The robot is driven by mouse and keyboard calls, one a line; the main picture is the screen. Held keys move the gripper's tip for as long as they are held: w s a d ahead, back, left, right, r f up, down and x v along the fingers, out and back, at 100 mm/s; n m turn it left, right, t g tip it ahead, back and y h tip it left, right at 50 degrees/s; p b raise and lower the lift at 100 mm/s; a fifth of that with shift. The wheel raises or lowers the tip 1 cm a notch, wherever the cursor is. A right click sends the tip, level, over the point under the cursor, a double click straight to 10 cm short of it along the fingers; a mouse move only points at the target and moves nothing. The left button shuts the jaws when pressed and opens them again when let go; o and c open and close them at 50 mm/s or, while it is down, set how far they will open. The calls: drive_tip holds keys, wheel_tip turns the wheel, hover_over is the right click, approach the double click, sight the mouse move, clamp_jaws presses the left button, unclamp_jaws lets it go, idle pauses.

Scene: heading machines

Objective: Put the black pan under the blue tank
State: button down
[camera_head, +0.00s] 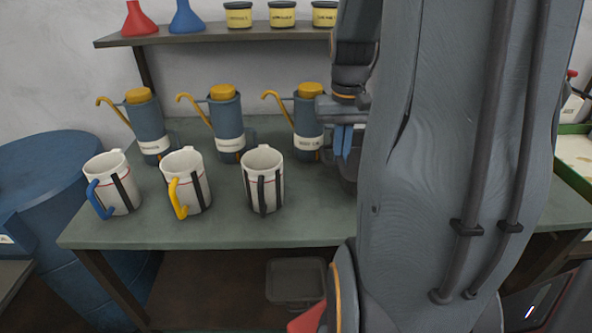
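A large blue drum (50,165) stands at the far left beside the table; it is the only large blue tank-like thing in view. My gripper (344,143) points down over the table, right of the third oil can, partly hidden behind my own arm. A dark grey, shallow open bin (296,283) sits on the floor under the table.
The green table (215,229) holds several white mugs (185,180) in front and several blue-grey oil cans (227,122) behind. A shelf (220,36) above bears red and blue funnels and yellow jars. A red object (308,318) shows low beside my arm. The table's front strip is clear.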

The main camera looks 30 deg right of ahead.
drive_tip(key=w+a+f, duration=0.2)
drive_tip(key=a, duration=0.1)
drive_tip(key=w+a+f, duration=0.1)
drive_tip(key=a, duration=0.1)
drive_tip(key=shift+w+a+f+p, duration=0.15)
drive_tip(key=shift+w+p, duration=0.2)
drive_tip(key=shift+p, duration=0.05)
drive_tip(key=shift+w+a+f+p, duration=0.35)
drive_tip(key=shift+w+a+f, duration=0.35)
drive_tip(key=shift+a+f, duration=0.3)
drive_tip(key=shift+f, duration=0.1)
drive_tip(key=shift+a+f, duration=0.1)
drive_tip(key=shift+f, duration=0.05)
drive_tip(key=c, duration=2)
unclamp_jaws()
